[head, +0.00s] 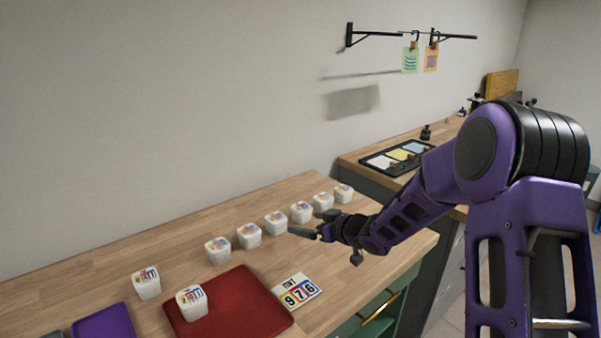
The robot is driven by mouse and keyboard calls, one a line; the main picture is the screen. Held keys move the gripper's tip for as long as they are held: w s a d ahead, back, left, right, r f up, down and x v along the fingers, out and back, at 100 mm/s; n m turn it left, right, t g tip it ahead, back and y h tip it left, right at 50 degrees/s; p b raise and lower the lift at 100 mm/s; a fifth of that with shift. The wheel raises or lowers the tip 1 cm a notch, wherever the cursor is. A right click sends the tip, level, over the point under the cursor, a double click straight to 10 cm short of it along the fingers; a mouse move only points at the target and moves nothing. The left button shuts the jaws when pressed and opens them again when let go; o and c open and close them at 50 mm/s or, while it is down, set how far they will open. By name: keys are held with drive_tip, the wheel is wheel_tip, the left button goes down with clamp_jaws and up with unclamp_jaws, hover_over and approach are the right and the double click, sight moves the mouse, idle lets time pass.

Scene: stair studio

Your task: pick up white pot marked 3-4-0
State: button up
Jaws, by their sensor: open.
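Several small white pots with coloured labels on their lids stand on the wooden worktop. A row of them runs back to the right, from one pot (218,251) to the farthest pot (343,193). One pot (146,283) stands apart at the left, and another pot (192,302) sits on a red tray (250,305). The marks on the lids are too small to read, so I cannot tell which pot is 3-4-0. My gripper (308,225) is open and empty, its fingers pointing left beside the row, near a middle pot (301,212).
A card reading 9 7 6 (297,291) lies right of the red tray. A purple tray (105,324) is at the lower left. A black tray with coloured sheets (396,157) lies on the far counter. A wall rail (378,34) holds hanging cards.

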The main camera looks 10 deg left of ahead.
sight(279, 220)
drive_tip(key=x, duration=0.8)
drive_tip(key=d+x, duration=0.1)
drive_tip(key=x, duration=0.4)
drive_tip(key=shift+w+f+b, duration=0.3)
drive_tip(key=shift+f+b, duration=0.1)
drive_tip(key=x, duration=0.4)
drive_tip(key=shift+s+f, duration=0.1)
drive_tip(key=shift+f, duration=0.15)
drive_tip(key=shift+w+a+f, duration=0.2)
drive_tip(key=shift+w+a, duration=0.2)
drive_tip(key=shift+a, duration=0.05)
drive_tip(key=shift+c, duration=0.2)
drive_tip(key=c, duration=1.4)
